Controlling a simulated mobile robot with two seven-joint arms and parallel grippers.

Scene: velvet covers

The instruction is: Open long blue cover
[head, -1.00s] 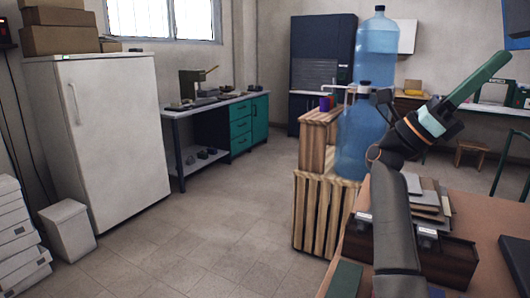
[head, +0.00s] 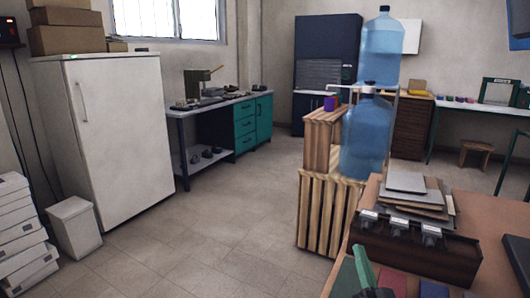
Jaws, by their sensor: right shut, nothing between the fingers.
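My left gripper is not in view.
A dark wooden box (head: 425,258) with black labelled parts stands behind the pieces, with stacked grey plates (head: 408,190) behind it. A slatted wooden crate (head: 322,215) and blue water bottles (head: 366,135) stand beyond the table. The floor at left is open.

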